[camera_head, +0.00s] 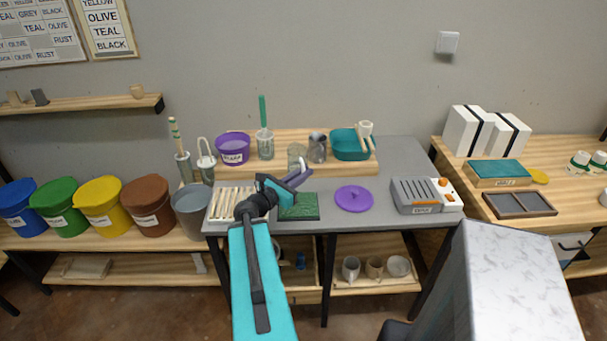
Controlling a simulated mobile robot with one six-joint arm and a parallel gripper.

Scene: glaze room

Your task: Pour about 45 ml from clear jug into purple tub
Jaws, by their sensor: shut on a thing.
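The purple tub (233,149), with a white label, stands open on the left part of the raised wooden shelf at the back of the grey bench. A clear, see-through jug (296,153) is at the front of that shelf, right of the tub. My gripper (301,175) reaches in from the front and is shut on what looks like the clear jug. The gripper partly covers the jug's lower part. The liquid inside it is too small to make out.
A green-handled tool stands in a container (266,143) between tub and jug. A grey metal pitcher (317,148) and a teal tub (350,144) are close on the right. A green mat (305,208), purple lid (354,199) and scale (416,195) lie in front.

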